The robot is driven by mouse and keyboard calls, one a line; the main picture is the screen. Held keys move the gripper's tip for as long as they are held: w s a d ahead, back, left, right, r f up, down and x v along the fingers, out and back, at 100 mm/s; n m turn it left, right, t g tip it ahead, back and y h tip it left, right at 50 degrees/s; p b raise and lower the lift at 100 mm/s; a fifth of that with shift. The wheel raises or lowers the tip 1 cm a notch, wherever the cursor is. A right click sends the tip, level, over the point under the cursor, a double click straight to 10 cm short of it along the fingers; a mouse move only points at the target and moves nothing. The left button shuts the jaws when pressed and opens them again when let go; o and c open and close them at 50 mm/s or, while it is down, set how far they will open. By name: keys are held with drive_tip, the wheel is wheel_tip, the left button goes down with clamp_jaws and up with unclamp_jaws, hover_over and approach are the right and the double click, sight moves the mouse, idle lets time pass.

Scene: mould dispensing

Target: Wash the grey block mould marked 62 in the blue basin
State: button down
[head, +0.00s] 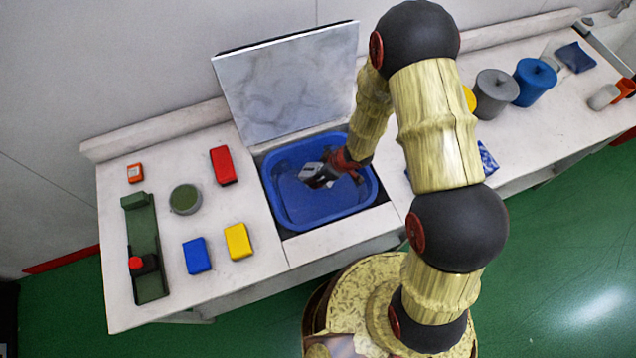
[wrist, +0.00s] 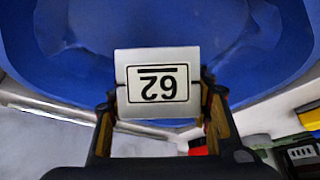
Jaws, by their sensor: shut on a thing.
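The grey block mould marked 62 (wrist: 155,60) is held between the two fingers of my gripper (wrist: 160,112) in the wrist view, its label upside down there. In the head view my gripper (head: 334,172) is over the blue basin (head: 283,215), with the grey mould (head: 313,170) at its tip, inside the outline of the rim. The basin's blue inside (wrist: 75,70) fills most of the wrist view behind the mould. I cannot tell whether the mould touches the basin's floor or any water.
A raised pale lid (head: 290,80) stands behind the basin. Left of it are red (head: 222,165), blue (head: 197,256) and yellow (head: 238,241) blocks, a green-topped round pot (head: 185,198) and a green device (head: 146,245). Grey (head: 495,93) and blue (head: 534,82) canisters stand right.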

sight(318, 169)
drive_tip(key=shift+r+p, duration=4.35)
drive_tip(key=shift+r, duration=0.15)
drive_tip(key=shift+w, duration=0.1)
wheel_tip(318, 169, up, 4)
drive_tip(key=p, duration=0.4)
